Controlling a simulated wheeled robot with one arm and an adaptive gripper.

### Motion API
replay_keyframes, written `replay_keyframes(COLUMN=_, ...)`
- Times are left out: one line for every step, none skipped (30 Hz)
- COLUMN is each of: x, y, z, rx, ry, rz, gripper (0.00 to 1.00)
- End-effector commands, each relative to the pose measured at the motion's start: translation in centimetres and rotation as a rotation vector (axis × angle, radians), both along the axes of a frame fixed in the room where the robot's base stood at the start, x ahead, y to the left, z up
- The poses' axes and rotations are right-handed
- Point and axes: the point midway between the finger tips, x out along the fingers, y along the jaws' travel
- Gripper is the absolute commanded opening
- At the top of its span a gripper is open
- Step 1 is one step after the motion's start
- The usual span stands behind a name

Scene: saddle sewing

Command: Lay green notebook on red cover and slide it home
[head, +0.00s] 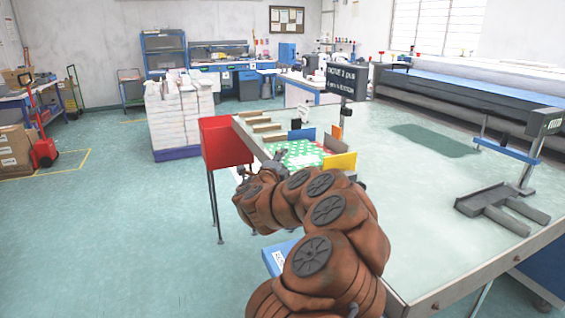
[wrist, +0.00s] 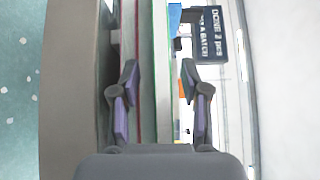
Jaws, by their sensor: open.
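A green surface with white dots (head: 298,148) lies at the near left corner of the long table in the head view, with red patches beside it. I cannot tell where the green notebook and the red cover divide. My gripper (head: 272,166) is at the left edge of this spot, mostly hidden by my arm. In the wrist view my gripper (wrist: 160,70) is open, its two fingers apart. Pale strips with thin green and red edges (wrist: 150,60) run between and beyond the fingers. No finger is clearly pressed on them.
Blue (head: 301,134), orange (head: 336,133) and yellow (head: 340,161) panels border the work spot. A wooden slotted rack (head: 262,128) and a red bin (head: 224,143) stand left. A sign (head: 346,80) rises behind. A grey forked fixture (head: 500,207) lies right; the table (head: 430,190) between is clear.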

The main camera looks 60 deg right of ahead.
Motion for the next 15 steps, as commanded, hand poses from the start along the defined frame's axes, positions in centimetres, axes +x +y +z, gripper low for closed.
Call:
replay_keyframes(x=0.00, y=0.00, z=-0.10, rx=0.000, ry=0.000, rz=0.000, gripper=0.45)
replay_keyframes(x=0.00, y=0.00, z=-0.12, rx=0.000, ry=0.000, rz=0.000, gripper=0.45)
replay_keyframes(x=0.00, y=0.00, z=-0.14, rx=0.000, ry=0.000, rz=0.000, gripper=0.45)
replay_keyframes(x=0.00, y=0.01, z=-0.16, rx=0.000, ry=0.000, rz=0.000, gripper=0.45)
replay_keyframes(x=0.00, y=0.00, z=-0.16, rx=0.000, ry=0.000, rz=0.000, gripper=0.45)
replay_keyframes(x=0.00, y=0.00, z=-0.16, rx=0.000, ry=0.000, rz=0.000, gripper=0.45)
replay_keyframes(x=0.00, y=0.01, z=-0.16, rx=0.000, ry=0.000, rz=0.000, gripper=0.45)
replay_keyframes(x=0.01, y=0.01, z=-0.15, rx=0.000, ry=0.000, rz=0.000, gripper=0.45)
replay_keyframes(x=0.03, y=0.04, z=-0.13, rx=0.000, ry=0.000, rz=0.000, gripper=0.45)
replay_keyframes(x=0.08, y=0.10, z=-0.13, rx=0.000, ry=0.000, rz=0.001, gripper=0.45)
replay_keyframes(x=0.13, y=0.17, z=-0.12, rx=0.000, ry=0.000, rz=0.001, gripper=0.45)
replay_keyframes(x=0.22, y=0.28, z=-0.12, rx=0.000, ry=0.000, rz=0.001, gripper=0.45)
replay_keyframes(x=0.30, y=0.39, z=-0.13, rx=0.001, ry=0.000, rz=0.002, gripper=0.45)
replay_keyframes(x=0.39, y=0.50, z=-0.13, rx=0.001, ry=0.000, rz=0.002, gripper=0.45)
replay_keyframes(x=0.50, y=0.66, z=-0.13, rx=0.001, ry=0.000, rz=0.003, gripper=0.45)
